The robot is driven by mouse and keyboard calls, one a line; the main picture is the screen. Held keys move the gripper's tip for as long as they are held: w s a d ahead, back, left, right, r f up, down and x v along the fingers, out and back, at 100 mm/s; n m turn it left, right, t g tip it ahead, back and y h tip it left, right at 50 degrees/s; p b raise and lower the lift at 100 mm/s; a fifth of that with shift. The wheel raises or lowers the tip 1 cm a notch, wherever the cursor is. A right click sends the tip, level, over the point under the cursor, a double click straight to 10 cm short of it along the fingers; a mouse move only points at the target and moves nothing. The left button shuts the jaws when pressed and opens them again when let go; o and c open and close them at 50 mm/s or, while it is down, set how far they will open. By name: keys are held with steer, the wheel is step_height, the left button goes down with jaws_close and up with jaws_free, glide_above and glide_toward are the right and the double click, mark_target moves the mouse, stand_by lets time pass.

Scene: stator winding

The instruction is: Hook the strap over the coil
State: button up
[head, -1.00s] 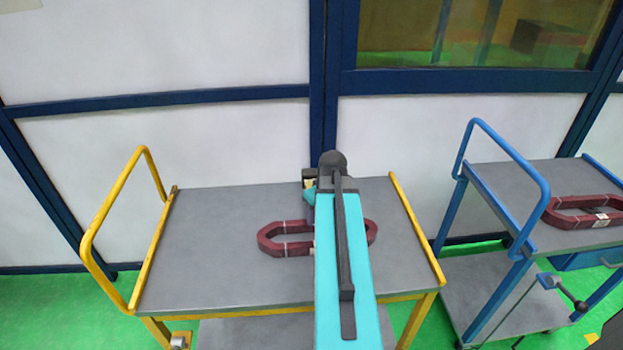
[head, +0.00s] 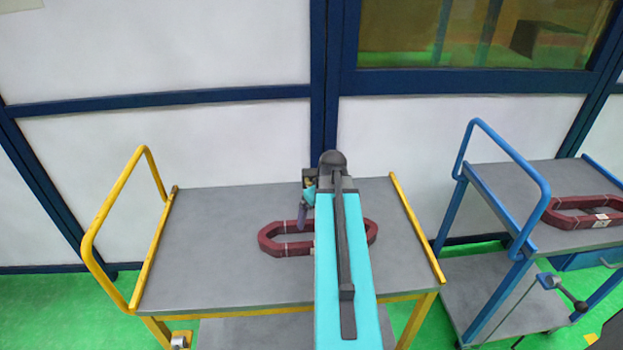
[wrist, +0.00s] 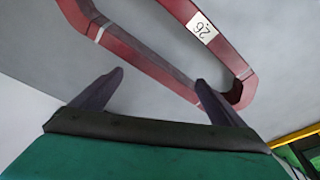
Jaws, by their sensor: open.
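The coil (head: 270,243), a dark red elongated ring with pale bands, lies flat on the yellow-railed cart; my arm covers its middle and part of its right side. In the wrist view the coil (wrist: 150,65) crosses the upper middle and carries a white label reading 26. My gripper (wrist: 159,77) is open, its two dark fingers spread apart with nothing between them that I can identify as held. In the head view my gripper (head: 302,220) points down over the coil's far side; its distance from the coil is unclear. I cannot make out a strap in either view.
The yellow-railed cart (head: 190,265) has a grey top, clear left of the coil. A blue cart (head: 520,180) at right carries another dark red coil (head: 580,214). A white wall with dark blue frames (head: 180,150) stands behind.

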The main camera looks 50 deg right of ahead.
step_height(320, 180, up, 7)
steer(key=p, duration=0.4)
steer(key=shift+p, duration=0.3)
stand_by(0.6)
steer(key=c, duration=0.9)
steer(key=shift+a+n, duration=0.1)
steer(key=shift+n, duration=0.2)
steer(key=c, duration=0.3)
steer(key=shift+w, duration=0.4)
steer(key=shift+c, duration=0.4)
steer(key=w+d+r+n+t+b, duration=0.1)
steer(key=w+d+r+b, duration=0.3)
steer(key=d, duration=0.2)
steer(key=w+d+r+n+b, duration=0.1)
steer(key=w+d+r+b, duration=0.3)
steer(key=d, duration=0.3)
steer(key=shift+w+d+r+t+y, duration=0.3)
steer(key=shift+w+t+y, duration=0.05)
steer(key=shift+t+y, duration=0.05)
